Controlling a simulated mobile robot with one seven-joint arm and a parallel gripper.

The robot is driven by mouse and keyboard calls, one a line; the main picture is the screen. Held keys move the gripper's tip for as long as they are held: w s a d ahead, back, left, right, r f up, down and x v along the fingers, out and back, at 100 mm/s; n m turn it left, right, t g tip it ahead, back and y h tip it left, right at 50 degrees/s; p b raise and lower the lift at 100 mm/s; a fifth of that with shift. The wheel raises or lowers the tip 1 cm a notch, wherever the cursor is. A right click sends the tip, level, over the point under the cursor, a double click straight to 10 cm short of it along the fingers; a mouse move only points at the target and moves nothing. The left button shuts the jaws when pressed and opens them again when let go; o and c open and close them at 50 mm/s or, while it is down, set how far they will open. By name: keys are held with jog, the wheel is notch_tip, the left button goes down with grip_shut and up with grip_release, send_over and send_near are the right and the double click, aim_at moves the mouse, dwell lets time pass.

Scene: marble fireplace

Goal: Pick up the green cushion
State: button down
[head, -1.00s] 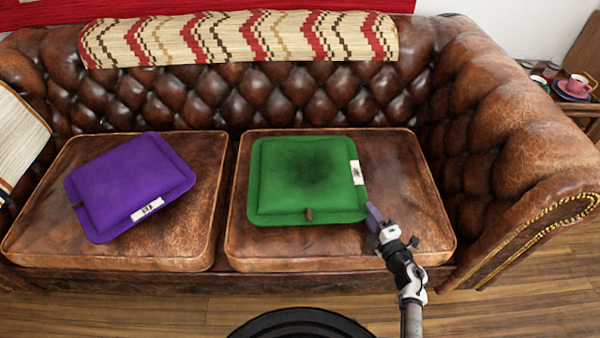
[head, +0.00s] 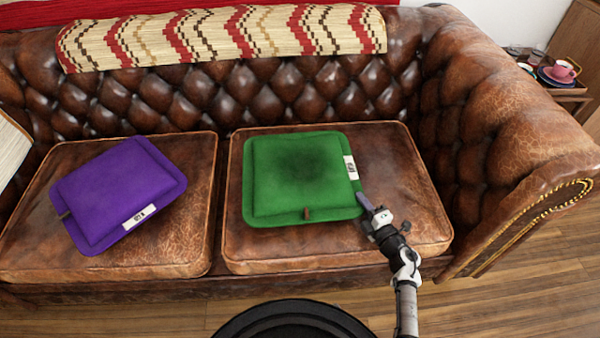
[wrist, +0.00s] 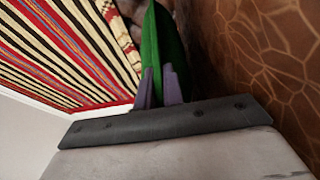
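The green cushion (head: 298,180) lies on the right seat of the brown leather sofa, with a white label on its right side and a small brown tab at its front. My gripper (head: 364,202) is at the cushion's front right corner. In the wrist view, the two purple-grey fingers (wrist: 159,88) stand close together, one on each side of the cushion's edge (wrist: 165,45). They look shut on this thin edge. The cushion still rests on the seat. The far part of the cushion is out of the wrist view.
A purple cushion (head: 118,194) lies on the left seat. A zigzag-patterned throw (head: 225,36) covers the sofa back. The sofa's right armrest (head: 495,130) rises beside my arm. Cups stand on a side table (head: 575,92) beyond it. Wood floor lies in front.

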jog(key=shift+r, duration=0.15)
dwell(0.3)
notch_tip(320, 180, up, 26)
jog(key=p, duration=0.9)
